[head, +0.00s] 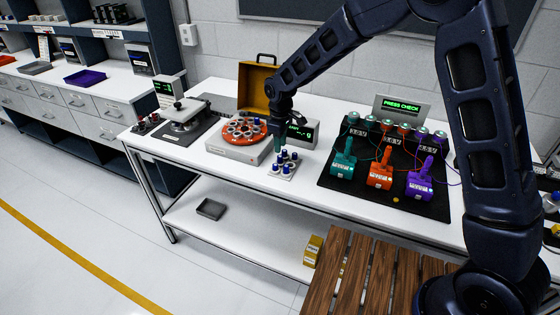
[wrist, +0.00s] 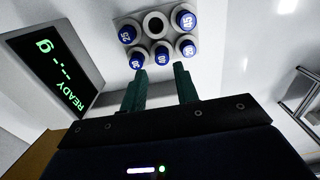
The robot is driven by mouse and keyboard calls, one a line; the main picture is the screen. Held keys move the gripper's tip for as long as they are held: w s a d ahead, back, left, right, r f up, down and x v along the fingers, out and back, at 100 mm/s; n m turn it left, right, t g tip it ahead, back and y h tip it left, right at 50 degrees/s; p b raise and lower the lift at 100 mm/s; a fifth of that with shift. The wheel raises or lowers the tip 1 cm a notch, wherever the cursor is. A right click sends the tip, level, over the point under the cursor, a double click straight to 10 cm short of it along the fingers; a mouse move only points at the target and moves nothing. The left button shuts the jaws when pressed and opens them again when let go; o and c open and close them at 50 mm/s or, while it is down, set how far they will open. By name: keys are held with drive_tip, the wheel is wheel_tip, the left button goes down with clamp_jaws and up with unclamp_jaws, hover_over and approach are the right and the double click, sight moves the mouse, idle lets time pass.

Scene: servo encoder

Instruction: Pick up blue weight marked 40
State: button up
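The blue-topped weight marked 40 (wrist: 162,59) stands in the middle of the row nearest my gripper in the wrist view. It sits in a small pale holder (wrist: 143,23) with other blue-topped weights around it and one empty round slot. My gripper (wrist: 158,72) is open, its two teal fingers apart and nothing between them. In the wrist picture the fingertips lie just below the 40 weight, to its left and right. In the head view my gripper (head: 279,146) hangs above the back of the holder (head: 283,176); the markings are too small to read there.
Neighbouring weights marked 30 (wrist: 138,57) and 45 (wrist: 184,19) stand close by. A scale display reading READY (wrist: 56,66) is at left. In the head view, an orange carousel (head: 240,133) stands left of the holder and a black mat (head: 330,181) with coloured devices lies right.

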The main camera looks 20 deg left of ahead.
sight(280, 156)
drive_tip(key=shift+s+f, duration=0.15)
drive_tip(key=shift+f, duration=2.7)
clamp_jaws()
